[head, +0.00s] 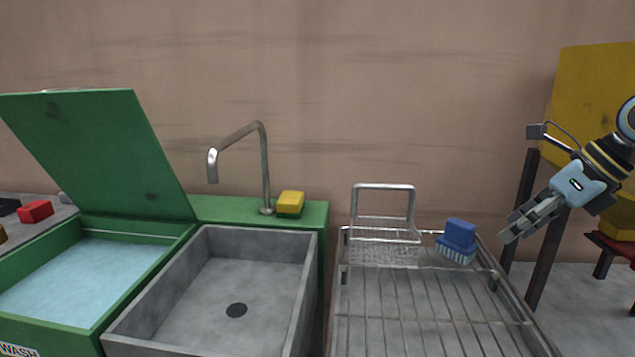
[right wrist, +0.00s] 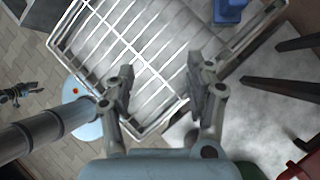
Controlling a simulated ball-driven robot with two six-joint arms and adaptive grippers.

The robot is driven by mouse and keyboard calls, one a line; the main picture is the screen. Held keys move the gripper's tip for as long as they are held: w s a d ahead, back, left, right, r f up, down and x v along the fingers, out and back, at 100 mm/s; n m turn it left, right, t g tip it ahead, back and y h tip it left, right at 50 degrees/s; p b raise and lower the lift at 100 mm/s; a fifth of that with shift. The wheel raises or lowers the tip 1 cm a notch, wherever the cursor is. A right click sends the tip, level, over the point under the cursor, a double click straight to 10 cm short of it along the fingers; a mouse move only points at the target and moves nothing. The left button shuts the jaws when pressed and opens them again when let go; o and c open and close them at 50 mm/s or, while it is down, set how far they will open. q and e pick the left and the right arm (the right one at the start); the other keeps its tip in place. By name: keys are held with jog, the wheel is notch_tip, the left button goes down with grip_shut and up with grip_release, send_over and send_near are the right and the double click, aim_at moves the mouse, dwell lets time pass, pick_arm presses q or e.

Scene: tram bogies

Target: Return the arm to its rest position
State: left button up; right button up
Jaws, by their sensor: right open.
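My right gripper (head: 519,220) hangs in the air at the right of the head view, tilted down to the left, beyond the right side of the wire rack. In the right wrist view my right gripper (right wrist: 158,88) has its two fingers spread apart with nothing between them. The rack's corner shows below and beyond them. My left gripper is outside the head view. A small dark shape at the left edge of the right wrist view may be it, too small to tell its jaws.
The wire rack (head: 400,303) holds a wire basket (head: 385,250) and a blue brush (head: 458,240); the brush also shows in the right wrist view (right wrist: 229,10). Left are a grey sink (head: 210,290) and a green wash tank (head: 130,300) with its lid up. A yellow panel (head: 590,85) stands behind my right arm.

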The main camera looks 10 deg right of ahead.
jog(key=w+a+r+m+t+y, duration=0.1)
jog(key=a+r+m+t+y, duration=0.6)
jog(key=a+r+m+t, duration=0.6)
jog(key=s+d+f+m+g+h, duration=0.1)
jog(key=s+d+f+m+h, duration=0.3)
jog(key=m+h, duration=0.5)
jog(key=s+d+f+m+g+h, duration=0.15)
jog(key=d+f+m+h, duration=0.4)
jog(key=m, duration=0.55)
jog(key=s+a+f+m+g+y, duration=0.1)
jog(key=s+a+f+m+g, duration=0.4)
jog(key=s+f, duration=0.45)
jog(key=s+a+f+m+g+y, duration=0.1)
jog(key=s+a+f+m+g, duration=0.35)
jog(key=s, duration=0.85)
jog(key=s+d+f+n+g, duration=0.1)
jog(key=s+f+g, duration=0.1)
jog(key=f, duration=1.3)
jog(key=s+d+f+n+g, duration=0.1)
jog(key=f+g, duration=0.1)
jog(key=f, duration=1.4)
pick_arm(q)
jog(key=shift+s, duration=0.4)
pick_arm(e)
jog(key=s+f+g, duration=0.1)
jog(key=s+f, duration=1.2)
jog(key=s, duration=0.4)
jog(key=shift+s+d+f+m, duration=0.15)
jog(key=shift+s+d+m, duration=0.2)
jog(key=shift+s+d, duration=0.05)
